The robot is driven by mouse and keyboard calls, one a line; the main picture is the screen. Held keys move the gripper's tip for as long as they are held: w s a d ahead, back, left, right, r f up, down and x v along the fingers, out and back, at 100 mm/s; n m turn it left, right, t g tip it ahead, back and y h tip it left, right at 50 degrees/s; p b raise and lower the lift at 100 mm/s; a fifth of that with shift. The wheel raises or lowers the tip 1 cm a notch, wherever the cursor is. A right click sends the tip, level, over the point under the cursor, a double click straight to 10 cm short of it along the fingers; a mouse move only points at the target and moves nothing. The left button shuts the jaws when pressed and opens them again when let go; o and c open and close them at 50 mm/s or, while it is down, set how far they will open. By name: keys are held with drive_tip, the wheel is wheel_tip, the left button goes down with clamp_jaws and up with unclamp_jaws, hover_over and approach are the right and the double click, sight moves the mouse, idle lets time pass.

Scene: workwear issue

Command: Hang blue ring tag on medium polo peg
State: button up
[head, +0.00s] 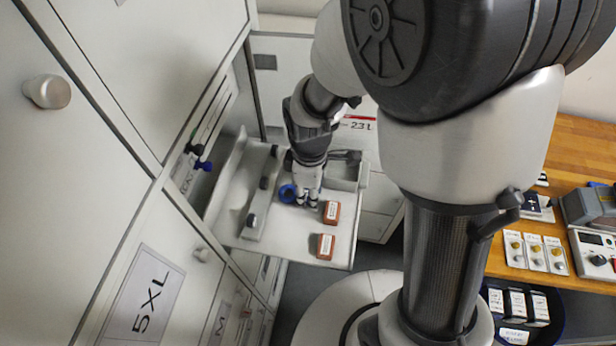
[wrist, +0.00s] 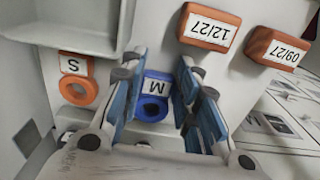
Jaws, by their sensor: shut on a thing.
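The blue ring tag (head: 287,193) has a round ring and a white label reading M. It also shows in the wrist view (wrist: 153,97), between the fingers of my gripper (wrist: 160,85). My gripper (head: 308,197) points down over the pale open drawer tray (head: 285,240) and is shut on the tag. Whether the tag touches the tray is not clear. Several dark knobs stand along a raised strip at the left of the tray, one of them here (head: 251,220). I cannot tell any medium polo peg by a label.
An orange ring tag (wrist: 77,92) marked S is left of my gripper. Two orange blocks marked 12/27 (wrist: 209,27) and 09/27 (wrist: 276,48) lie on the tray. A recess with dark and blue knobs (head: 206,166) is in the left cabinet. A wooden bench (head: 575,150) is right.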

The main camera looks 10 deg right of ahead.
drive_tip(key=shift+s, duration=0.1)
drive_tip(key=shift+f, duration=0.2)
drive_tip(key=o, duration=0.8)
drive_tip(key=shift+r, duration=0.1)
